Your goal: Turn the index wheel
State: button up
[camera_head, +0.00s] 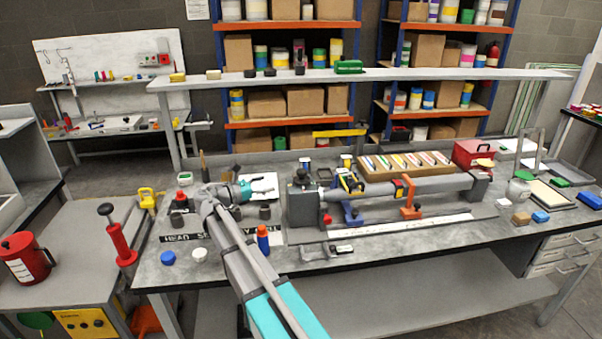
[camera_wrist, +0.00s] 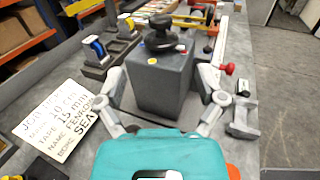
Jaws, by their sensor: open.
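The index wheel appears to be the dark round wheel with a knob (camera_wrist: 162,38) on top of a grey block (camera_wrist: 160,88) in the wrist view. The grey block also shows in the head view (camera_head: 303,208), at the left end of a long grey tube fixture, with the dark wheel (camera_head: 301,177) on top. My gripper (camera_wrist: 163,76) is open; in the wrist view its fingers show on either side of the block, below the wheel. The wheel is not between the fingertips. In the head view my gripper (camera_head: 270,187) is just left of the block. Finger contact with the block cannot be told.
A red knob (camera_wrist: 229,69) sticks out right of the block. A handwritten card (camera_wrist: 62,126) and tape holders (camera_wrist: 108,52) lie to the left. An orange-capped blue bottle (camera_head: 263,240) stands near my arm. A shelf (camera_head: 400,73) runs above the bench's back.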

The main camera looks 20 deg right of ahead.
aim_at(297, 173)
jog(key=d, duration=0.4)
jog(key=w+d, duration=0.1)
jog(key=d, duration=0.8)
jog(key=shift+w+d, duration=0.1)
jog(key=shift+w, duration=0.15)
jog(key=shift+c, duration=0.3)
jog(key=c, duration=1.1)
jog(key=shift+s+n+t, duration=0.1)
jog(key=shift+n+t, duration=0.3)
jog(key=shift+t, duration=0.4)
